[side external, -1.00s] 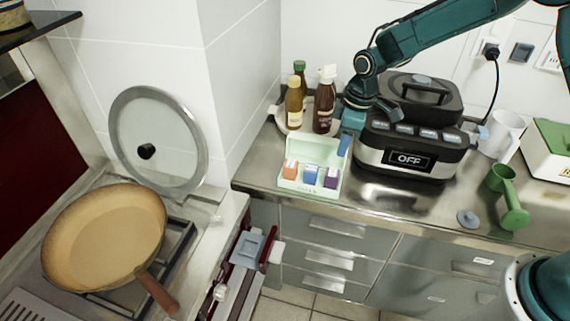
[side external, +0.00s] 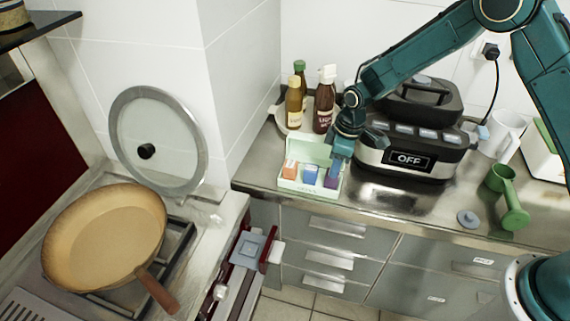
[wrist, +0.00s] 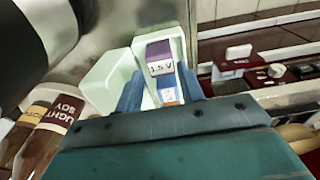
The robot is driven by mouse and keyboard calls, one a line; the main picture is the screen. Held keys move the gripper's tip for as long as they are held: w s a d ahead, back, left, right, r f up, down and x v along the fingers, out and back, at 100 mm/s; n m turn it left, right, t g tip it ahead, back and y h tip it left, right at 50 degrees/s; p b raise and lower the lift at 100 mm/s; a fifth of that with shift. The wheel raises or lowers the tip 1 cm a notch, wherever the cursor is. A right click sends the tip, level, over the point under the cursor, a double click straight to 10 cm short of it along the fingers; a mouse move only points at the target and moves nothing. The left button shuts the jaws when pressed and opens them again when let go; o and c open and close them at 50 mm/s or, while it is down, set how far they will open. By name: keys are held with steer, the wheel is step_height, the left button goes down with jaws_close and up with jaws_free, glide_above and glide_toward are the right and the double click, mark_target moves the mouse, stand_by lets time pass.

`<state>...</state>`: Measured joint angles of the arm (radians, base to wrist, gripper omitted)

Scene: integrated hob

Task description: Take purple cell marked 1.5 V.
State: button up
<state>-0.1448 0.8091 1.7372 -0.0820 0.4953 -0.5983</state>
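The purple cell (side external: 331,182) stands at the right end of a pale green box (side external: 300,189). A blue cell (side external: 310,176) and an orange cell (side external: 290,170) stand in the same box, to its left. In the wrist view the purple cell (wrist: 160,57) shows its "1.5 V" mark, with the blue cell (wrist: 166,82) and orange cell (wrist: 170,95) partly hidden behind my gripper.
The box's raised lid (side external: 309,149) is close behind my gripper. Bottles (side external: 293,103) on a tray stand behind it. A black appliance reading OFF (side external: 408,160) stands close to the right. The counter front edge is near the box.

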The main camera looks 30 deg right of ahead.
steer(key=shift+w+a+f, duration=0.1)
steer(key=shift+a+f, duration=0.05)
steer(key=shift+f, duration=0.9)
steer(key=shift+w+a+f, duration=0.1)
steer(key=shift+f, duration=0.9)
steer(key=c, duration=0.7)
steer(key=shift+r, duration=0.2)
step_height(320, 180, up, 20)
steer(key=shift+f, duration=0.15)
